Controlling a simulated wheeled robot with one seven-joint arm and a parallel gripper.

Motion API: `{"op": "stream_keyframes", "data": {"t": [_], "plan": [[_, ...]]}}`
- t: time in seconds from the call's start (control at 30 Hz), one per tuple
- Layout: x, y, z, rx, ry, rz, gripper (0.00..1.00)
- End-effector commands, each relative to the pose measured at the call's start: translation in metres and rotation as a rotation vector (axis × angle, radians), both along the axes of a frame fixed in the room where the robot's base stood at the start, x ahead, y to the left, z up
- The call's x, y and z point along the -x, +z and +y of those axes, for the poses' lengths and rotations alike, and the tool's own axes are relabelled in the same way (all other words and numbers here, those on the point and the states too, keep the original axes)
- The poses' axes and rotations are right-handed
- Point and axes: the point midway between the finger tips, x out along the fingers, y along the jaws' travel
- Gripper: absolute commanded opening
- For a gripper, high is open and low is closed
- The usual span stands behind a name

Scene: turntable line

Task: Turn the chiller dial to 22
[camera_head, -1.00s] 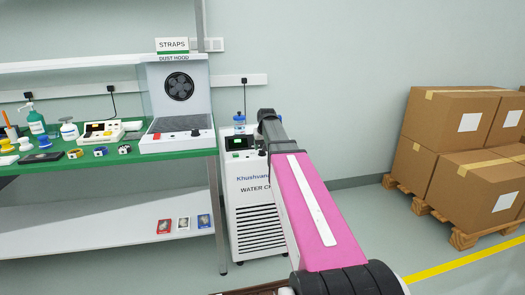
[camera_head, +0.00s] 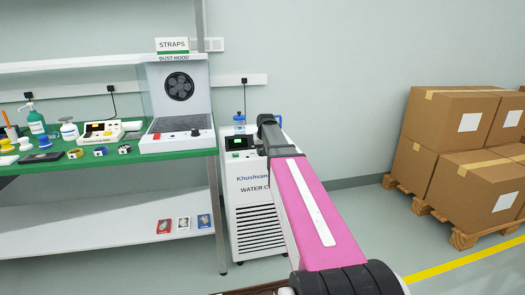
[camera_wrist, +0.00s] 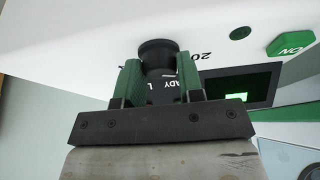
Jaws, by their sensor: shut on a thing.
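The water chiller (camera_head: 258,210) is a white cabinet with a dark vent grille, standing right of the green bench. Its small display with a green readout (camera_head: 238,142) faces me, too small to read. In the wrist view the black dial (camera_wrist: 157,55) sits on the white panel, between the two green fingers of my gripper (camera_wrist: 158,78). The gripper is shut on the dial. Part of a printed "20" shows right of the dial, and "ADY" lettering shows behind the fingers. The display (camera_wrist: 236,90) is partly hidden by the gripper. In the head view my arm hides the dial.
A green ON button (camera_wrist: 291,42) is on the panel to the right. A blue-topped bottle (camera_head: 239,120) stands on the chiller. The dust hood (camera_head: 178,100) stands on the green bench (camera_head: 80,165) to the left. Boxes (camera_head: 455,150) on pallets stand at right.

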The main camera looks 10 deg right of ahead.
Motion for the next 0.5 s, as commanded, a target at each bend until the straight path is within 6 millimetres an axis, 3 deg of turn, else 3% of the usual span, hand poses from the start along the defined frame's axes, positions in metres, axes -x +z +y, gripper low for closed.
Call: {"op": "stream_keyframes", "data": {"t": [0.27, 0.5], "plan": [[0.0000, 0.0002, 0.0011, 0.002, -0.087, 0.000, 0.11], [-0.0004, 0.0003, 0.0023, 0.001, -0.273, 0.000, 0.11]]}}
